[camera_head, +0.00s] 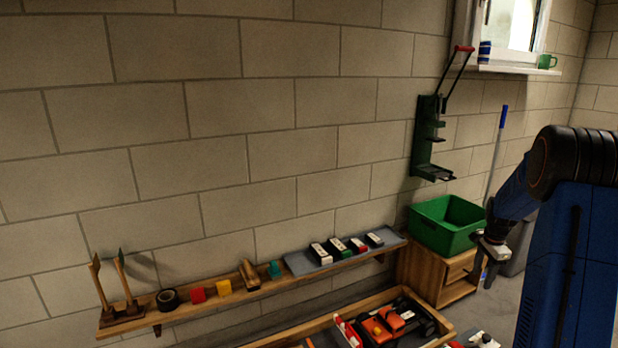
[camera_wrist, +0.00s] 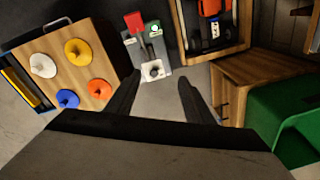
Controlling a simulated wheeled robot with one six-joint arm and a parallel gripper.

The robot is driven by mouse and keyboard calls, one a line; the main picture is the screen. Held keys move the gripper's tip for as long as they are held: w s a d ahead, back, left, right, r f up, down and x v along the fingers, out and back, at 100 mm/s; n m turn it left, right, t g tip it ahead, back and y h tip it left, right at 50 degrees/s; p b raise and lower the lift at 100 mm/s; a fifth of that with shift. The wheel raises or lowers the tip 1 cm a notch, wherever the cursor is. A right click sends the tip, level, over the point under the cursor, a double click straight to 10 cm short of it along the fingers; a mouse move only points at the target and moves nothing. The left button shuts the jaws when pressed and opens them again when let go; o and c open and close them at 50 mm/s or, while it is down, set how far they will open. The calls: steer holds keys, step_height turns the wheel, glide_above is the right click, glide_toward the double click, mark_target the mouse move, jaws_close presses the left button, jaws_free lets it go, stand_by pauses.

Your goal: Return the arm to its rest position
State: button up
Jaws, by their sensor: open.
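My gripper (camera_head: 482,268) is at the right of the head view, at the end of my blue arm, in front of the green bin and the wooden cabinet. In the wrist view my gripper (camera_wrist: 158,98) points downward with its two dark fingers spread apart. Nothing is between the fingers. Beyond the fingertips lies a small grey board (camera_wrist: 147,56) with a white part, a red block and a green piece on it. The fingers are apart from it.
A green bin (camera_head: 447,222) stands on a wooden cabinet (camera_head: 458,282). A wall shelf (camera_head: 225,296) holds blocks, tape and several small boxes. A wooden tray (camera_head: 290,340) holds an orange racecar (camera_head: 388,318). The wrist view shows a wooden board (camera_wrist: 84,62) with coloured knobs.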

steer(key=s+a+r+n+t, duration=0.1)
steer(key=s+a+r+n, duration=0.3)
steer(key=s+a+r, duration=0.6)
steer(key=s+a+r+n+t, duration=0.1)
steer(key=s+a+r+n, duration=0.55)
steer(key=a, duration=0.65)
steer(key=s+a+r+n+t, duration=0.1)
steer(key=s+a+n, duration=0.3)
steer(key=s, duration=0.7)
steer(key=s+a+n+t, duration=0.1)
steer(key=s+a+n, duration=0.3)
steer(key=s+a, duration=0.5)
steer(key=s, duration=0.3)
steer(key=shift+s+r, duration=0.2)
steer(key=shift+r, duration=0.2)
